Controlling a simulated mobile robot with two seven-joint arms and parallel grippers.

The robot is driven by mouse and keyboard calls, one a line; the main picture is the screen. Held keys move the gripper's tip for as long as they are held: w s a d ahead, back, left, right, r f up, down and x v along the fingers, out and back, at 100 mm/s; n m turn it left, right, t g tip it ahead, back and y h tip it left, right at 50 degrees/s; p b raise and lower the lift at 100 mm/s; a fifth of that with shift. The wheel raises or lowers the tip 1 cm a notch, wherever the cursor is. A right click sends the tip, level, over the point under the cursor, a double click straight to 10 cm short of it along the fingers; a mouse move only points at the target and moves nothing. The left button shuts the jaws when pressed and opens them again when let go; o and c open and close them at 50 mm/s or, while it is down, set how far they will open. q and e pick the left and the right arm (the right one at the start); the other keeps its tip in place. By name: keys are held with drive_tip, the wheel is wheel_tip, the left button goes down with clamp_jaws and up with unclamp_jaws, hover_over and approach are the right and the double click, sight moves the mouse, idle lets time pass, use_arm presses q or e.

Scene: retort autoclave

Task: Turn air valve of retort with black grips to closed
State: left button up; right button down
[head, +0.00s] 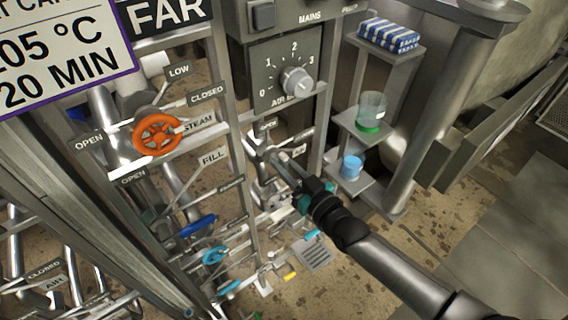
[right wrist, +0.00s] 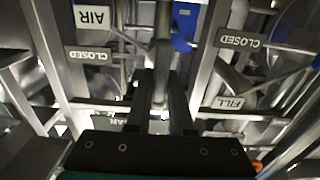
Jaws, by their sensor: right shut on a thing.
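My right gripper (head: 283,161) reaches in from the lower right of the head view to the pipework below the grey control box. In the right wrist view my right gripper (right wrist: 162,75) has its two fingers close together on a grey metal valve handle (right wrist: 160,50). An AIR label (head: 299,150) stands just right of the fingers in the head view. In the right wrist view the AIR label (right wrist: 92,16) and a CLOSED label (right wrist: 88,54) are left of the handle. The fingers hide part of the handle, and I cannot make out black grips. My left gripper is not in view.
An orange steam handwheel (head: 157,134), a FILL label (head: 213,158) and a blue lever (head: 198,225) are left of my gripper. The control box (head: 285,75) with its dial is above. Small shelves hold a striped cloth (head: 388,35), a beaker (head: 372,108) and a blue cup (head: 351,166).

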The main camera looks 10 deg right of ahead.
idle(0.4)
drive_tip(key=m, duration=0.3)
drive_tip(key=shift+d+m, duration=0.1)
drive_tip(key=shift+m, duration=0.2)
drive_tip(key=m, duration=0.4)
drive_tip(key=shift+d+f+m, duration=0.15)
drive_tip(key=shift+m, duration=0.15)
drive_tip(key=m+b, duration=0.1)
drive_tip(key=m, duration=0.3)
drive_tip(key=shift+w+f, duration=0.1)
drive_tip(key=shift+f, duration=0.05)
drive_tip(key=shift+d+f+m+b, duration=0.15)
drive_tip(key=shift+m+b, duration=0.7)
drive_tip(key=shift+m, duration=1.95)
drive_tip(key=c, duration=0.8)
unclamp_jaws()
